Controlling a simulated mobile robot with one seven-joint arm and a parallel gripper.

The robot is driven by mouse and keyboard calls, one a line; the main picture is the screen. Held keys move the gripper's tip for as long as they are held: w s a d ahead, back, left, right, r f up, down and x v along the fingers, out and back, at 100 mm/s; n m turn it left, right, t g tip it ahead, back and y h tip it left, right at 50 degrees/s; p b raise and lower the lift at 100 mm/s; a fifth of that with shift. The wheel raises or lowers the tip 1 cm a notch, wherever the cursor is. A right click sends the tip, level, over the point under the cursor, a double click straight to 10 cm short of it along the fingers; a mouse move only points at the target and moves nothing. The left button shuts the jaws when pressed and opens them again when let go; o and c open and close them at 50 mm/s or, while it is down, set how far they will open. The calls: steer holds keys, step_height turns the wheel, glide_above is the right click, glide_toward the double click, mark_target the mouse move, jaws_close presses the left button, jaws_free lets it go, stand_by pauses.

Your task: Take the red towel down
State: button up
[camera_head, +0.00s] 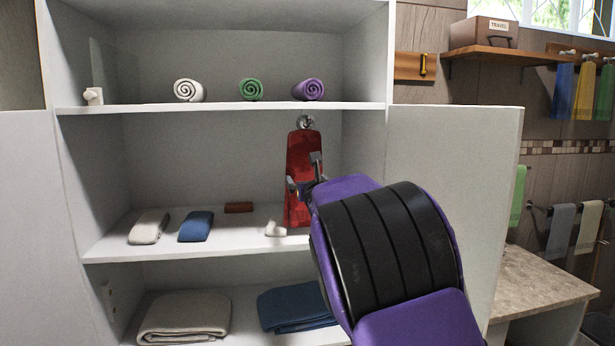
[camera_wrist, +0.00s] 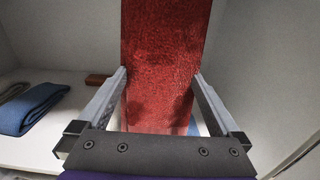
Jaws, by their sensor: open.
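The red towel (camera_head: 303,150) hangs from a round metal hook (camera_head: 305,122) on the back wall of the cabinet's middle compartment. Its lower end reaches down near the middle shelf. My gripper (camera_head: 304,172) is in front of the towel, with its fingers apart. In the wrist view the towel (camera_wrist: 165,60) fills the centre, and the two fingers of my gripper (camera_wrist: 160,78) stand at its left and right edges. Whether the fingers touch the cloth I cannot tell. My arm hides part of the towel's right side and the shelf behind it.
The middle shelf (camera_head: 110,243) holds a folded cream cloth (camera_head: 149,227), a folded blue cloth (camera_head: 196,226) and a small brown block (camera_head: 238,207). Rolled towels (camera_head: 251,89) lie on the shelf above. An open cabinet door (camera_head: 455,190) stands to the right of my arm.

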steer(key=shift+w, duration=0.3)
steer(key=c, duration=1.2)
steer(key=shift+s+r, duration=0.1)
steer(key=shift+s, duration=0.05)
steer(key=shift+s+r+b, duration=0.15)
steer(key=shift+r+b, duration=0.1)
steer(key=shift+b, duration=0.1)
